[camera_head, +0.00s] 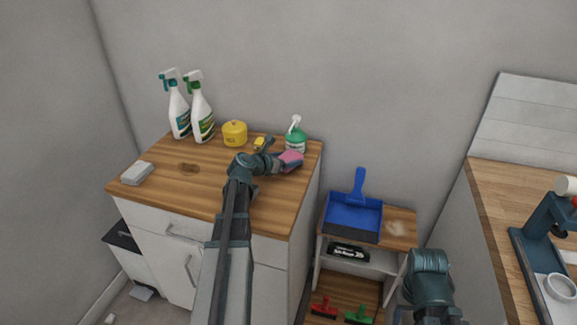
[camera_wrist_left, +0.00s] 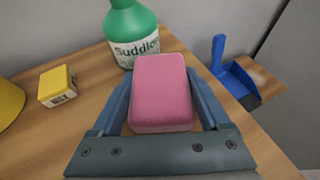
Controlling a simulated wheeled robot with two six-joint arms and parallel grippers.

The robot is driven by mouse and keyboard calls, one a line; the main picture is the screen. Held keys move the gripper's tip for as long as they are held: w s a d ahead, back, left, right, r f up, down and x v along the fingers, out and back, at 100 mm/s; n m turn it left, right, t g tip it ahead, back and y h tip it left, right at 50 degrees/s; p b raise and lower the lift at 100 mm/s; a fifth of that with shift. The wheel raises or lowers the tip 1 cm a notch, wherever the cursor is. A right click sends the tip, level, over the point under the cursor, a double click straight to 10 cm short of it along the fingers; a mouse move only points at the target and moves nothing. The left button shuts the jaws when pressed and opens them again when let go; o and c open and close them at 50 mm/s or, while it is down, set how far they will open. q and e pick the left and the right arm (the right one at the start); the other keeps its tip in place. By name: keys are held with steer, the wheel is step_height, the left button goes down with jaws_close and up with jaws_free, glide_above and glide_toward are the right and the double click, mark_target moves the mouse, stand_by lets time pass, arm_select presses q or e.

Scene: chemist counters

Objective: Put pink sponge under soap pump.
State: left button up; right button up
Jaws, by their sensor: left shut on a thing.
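The pink sponge (camera_head: 291,157) is between the fingers of my left gripper (camera_head: 280,160), near the back right corner of the wooden counter. In the left wrist view the pink sponge (camera_wrist_left: 161,92) fills the gap between both blue fingers of my left gripper (camera_wrist_left: 160,95). The soap pump (camera_head: 295,137) is green and white and stands just behind the sponge. In the wrist view the soap pump (camera_wrist_left: 132,32) has a "Suddlo" label and its base is partly hidden by the sponge. My right arm (camera_head: 430,280) shows at the lower right; its fingers are not visible.
Two spray bottles (camera_head: 190,108), a yellow tin (camera_head: 235,134) and a small yellow block (camera_head: 259,143) stand along the back of the counter (camera_head: 200,187). A grey-white block (camera_head: 138,173) and a brown stain lie at left. A blue dustpan (camera_head: 354,212) rests on a lower shelf at right.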

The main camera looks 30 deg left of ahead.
arm_select(q)
steer(key=shift+f, duration=0.2)
steer(key=shift+f, duration=0.1)
steer(key=shift+f, duration=0.15)
steer(key=o, duration=1.2)
steer(key=shift+c, duration=0.2)
steer(key=shift+r, duration=0.2)
steer(key=shift+s+r+p, duration=0.2)
steer(key=shift+s+p, duration=0.1)
steer(key=p+v, duration=0.4)
steer(key=v, duration=0.7)
steer(key=shift+s+a, duration=0.15)
steer(key=shift+s, duration=0.05)
